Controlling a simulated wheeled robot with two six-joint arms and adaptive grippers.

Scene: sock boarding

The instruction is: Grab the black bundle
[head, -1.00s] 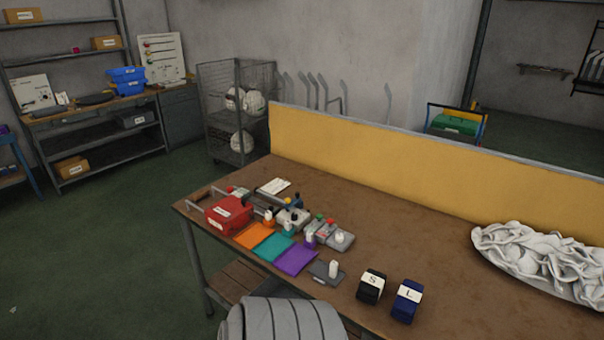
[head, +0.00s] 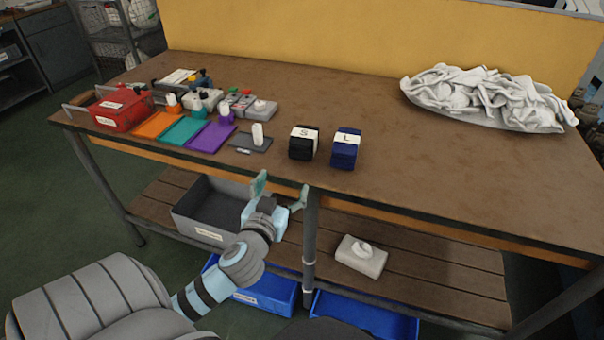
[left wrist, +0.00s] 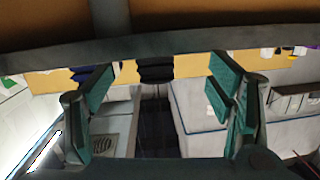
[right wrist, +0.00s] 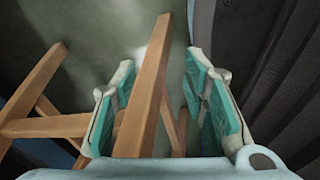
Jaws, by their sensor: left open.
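The black bundle (head: 303,144) with a white band marked "S" stands on the workbench near its front edge. It also shows in the left wrist view (left wrist: 155,70), beyond the bench edge and between the finger directions. A blue bundle (head: 345,149) with a band marked "L" stands just right of it in the head view. My left gripper (head: 281,190) is open and empty, in front of the bench edge, below and apart from the black bundle. My right gripper (right wrist: 165,100) shows only in its wrist view, open, pointing toward wooden bars; I cannot tell their distance.
The bench front edge (head: 400,203) lies between my left gripper and the bundles. A white cloth heap (head: 490,100) lies at the back right. Blue bins (head: 365,318) are below.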

